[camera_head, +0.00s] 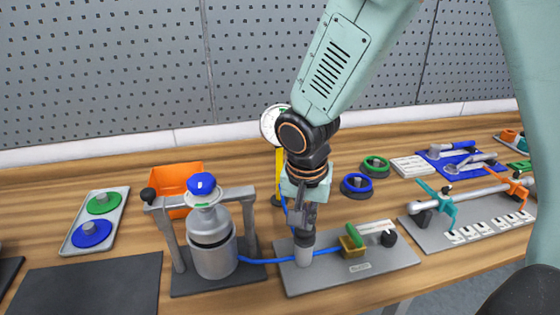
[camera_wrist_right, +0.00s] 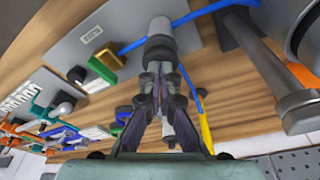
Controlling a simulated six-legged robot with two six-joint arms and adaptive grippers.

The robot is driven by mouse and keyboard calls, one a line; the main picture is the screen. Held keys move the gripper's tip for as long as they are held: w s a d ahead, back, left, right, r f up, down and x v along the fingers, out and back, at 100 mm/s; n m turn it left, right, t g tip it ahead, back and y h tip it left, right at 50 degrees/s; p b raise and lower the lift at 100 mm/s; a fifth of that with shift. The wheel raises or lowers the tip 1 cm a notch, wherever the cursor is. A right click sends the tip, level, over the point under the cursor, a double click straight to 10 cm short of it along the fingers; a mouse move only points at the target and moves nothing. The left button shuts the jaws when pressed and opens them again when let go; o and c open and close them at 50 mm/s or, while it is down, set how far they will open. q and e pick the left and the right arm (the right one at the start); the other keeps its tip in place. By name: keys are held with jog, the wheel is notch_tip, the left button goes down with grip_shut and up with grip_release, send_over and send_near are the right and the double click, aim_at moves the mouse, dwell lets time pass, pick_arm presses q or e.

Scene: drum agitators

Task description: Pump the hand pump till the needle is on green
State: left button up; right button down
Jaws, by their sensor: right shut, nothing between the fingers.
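The hand pump (camera_head: 304,250) is a short upright grey cylinder on a grey plate (camera_head: 385,262). My right gripper (camera_head: 304,228) points down, shut and empty, with its tips at the pump's top; I cannot tell whether they touch it. In the wrist view the shut fingers (camera_wrist_right: 158,78) are in line with the pump's dark top (camera_wrist_right: 160,47). The round white gauge (camera_head: 268,123) stands on a yellow post (camera_head: 278,175) behind my arm. My arm covers part of its face, and I cannot read the needle. My left gripper is not in view.
A brass valve with a green handle (camera_head: 355,236) sits right of the pump. A blue hose (camera_head: 265,261) runs left to a metal vessel (camera_head: 213,258) in a grey frame. An orange bin (camera_head: 170,180) is behind it. A rail with clamps (camera_head: 470,198) lies to the right.

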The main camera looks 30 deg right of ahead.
jog(key=shift+r+p, duration=2)
jog(key=shift+r, duration=0.6)
jog(key=shift+r, duration=0.1)
notch_tip(320, 180, up, 6)
jog(key=p, duration=0.5)
